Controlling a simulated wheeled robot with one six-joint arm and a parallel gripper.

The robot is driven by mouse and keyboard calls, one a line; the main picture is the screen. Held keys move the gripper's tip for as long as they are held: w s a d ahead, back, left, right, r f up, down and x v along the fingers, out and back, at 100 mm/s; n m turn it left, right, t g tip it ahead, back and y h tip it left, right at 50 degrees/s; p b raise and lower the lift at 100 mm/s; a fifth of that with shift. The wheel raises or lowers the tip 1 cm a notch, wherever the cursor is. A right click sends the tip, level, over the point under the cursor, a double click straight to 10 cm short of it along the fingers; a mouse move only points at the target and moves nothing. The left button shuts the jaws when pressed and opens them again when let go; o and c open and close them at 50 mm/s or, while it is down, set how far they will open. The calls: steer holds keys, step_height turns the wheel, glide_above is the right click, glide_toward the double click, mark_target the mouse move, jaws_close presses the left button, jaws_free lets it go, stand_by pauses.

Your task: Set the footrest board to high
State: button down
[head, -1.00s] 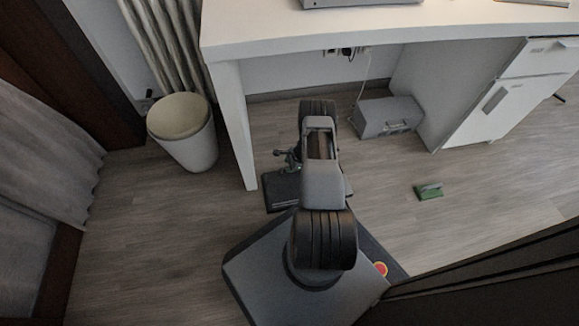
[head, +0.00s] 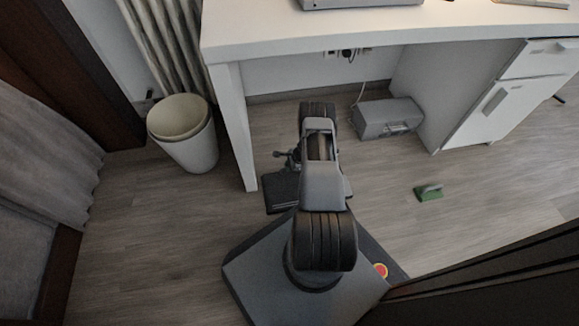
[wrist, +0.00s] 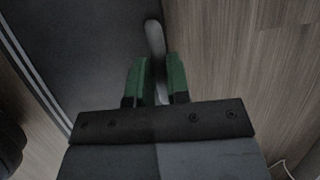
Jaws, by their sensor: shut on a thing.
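The footrest board (head: 283,193) is a dark flat panel on the floor under the desk, partly hidden behind my arm in the head view. In the wrist view the dark board (wrist: 85,45) fills the left side, with a pale strip along its left edge. My gripper (wrist: 160,78) has green fingers that are shut on a light grey lever-like bar (wrist: 154,38) at the board's right edge. In the head view my gripper (head: 284,155) shows only in part, left of my arm. The grip itself is hidden there.
The white desk (head: 236,130) stands over the board, its leg just left of it. A waste bin (head: 195,150) is at the left. A grey box (head: 388,118) and a green-based object (head: 429,193) lie on the floor to the right, with bare floor between.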

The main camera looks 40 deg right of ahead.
steer(key=shift+s+a+r+t+p, duration=0.1)
steer(key=shift+s+r+t+p, duration=0.1)
steer(key=shift+r+p, duration=0.35)
steer(key=shift+s+a+r+t+p, duration=0.1)
steer(key=shift+r+t+p, duration=0.1)
steer(key=shift+r+p, duration=0.3)
steer(key=s+a+r+p, duration=0.1)
steer(key=s+r+p, duration=0.2)
steer(key=r+p, duration=0.1)
steer(key=shift+s+a+r, duration=0.25)
steer(key=shift+s+a, duration=0.1)
steer(key=shift+s, duration=0.05)
steer(key=c, duration=1.1)
jaws_free()
steer(key=shift+d, duration=0.1)
steer(key=shift+w, duration=0.1)
